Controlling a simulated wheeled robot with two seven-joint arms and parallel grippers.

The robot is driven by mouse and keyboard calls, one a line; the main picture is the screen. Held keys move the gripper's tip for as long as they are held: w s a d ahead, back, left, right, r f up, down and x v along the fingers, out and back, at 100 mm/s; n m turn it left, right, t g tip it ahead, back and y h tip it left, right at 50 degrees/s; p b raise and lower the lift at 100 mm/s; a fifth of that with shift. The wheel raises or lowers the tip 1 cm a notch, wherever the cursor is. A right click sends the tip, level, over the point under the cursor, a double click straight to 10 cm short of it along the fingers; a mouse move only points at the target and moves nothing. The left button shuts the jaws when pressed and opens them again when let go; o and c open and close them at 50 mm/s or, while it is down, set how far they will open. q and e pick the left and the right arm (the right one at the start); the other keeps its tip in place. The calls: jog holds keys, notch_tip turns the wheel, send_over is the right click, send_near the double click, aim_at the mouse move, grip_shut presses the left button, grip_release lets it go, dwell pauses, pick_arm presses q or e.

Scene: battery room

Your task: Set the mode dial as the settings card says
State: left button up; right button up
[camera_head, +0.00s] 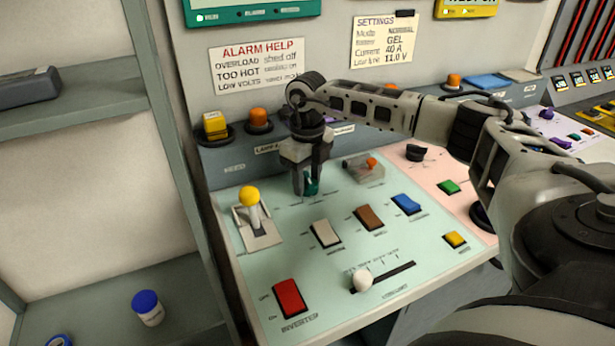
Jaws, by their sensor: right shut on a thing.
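The settings card (384,47) hangs on the wall panel at the top. It reads Mode NORMAL, a second line GEL, Current 40 A and a low limit of 11.0 V. My right gripper (308,186) points down over the back of the pale green console and is shut on a teal dial (313,187). The fingers hide most of the dial, and its pointer and position marks cannot be read. I cannot read a label that names it as the mode dial. My left gripper is not in view.
A yellow-knobbed lever (250,198) stands left of the gripper, and an orange-tipped switch (367,165) sits close at its right. White, brown and blue rockers (405,204) lie in front. A white-knobbed slider (362,280) and red rocker (289,298) are nearer.

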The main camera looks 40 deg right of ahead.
aim_at(307, 177)
jog(key=shift+w+r+n, duration=0.1)
jog(key=shift+n, duration=0.7)
jog(key=o, duration=1)
notch_tip(307, 177, up, 16)
jog(key=shift+b, duration=0.45)
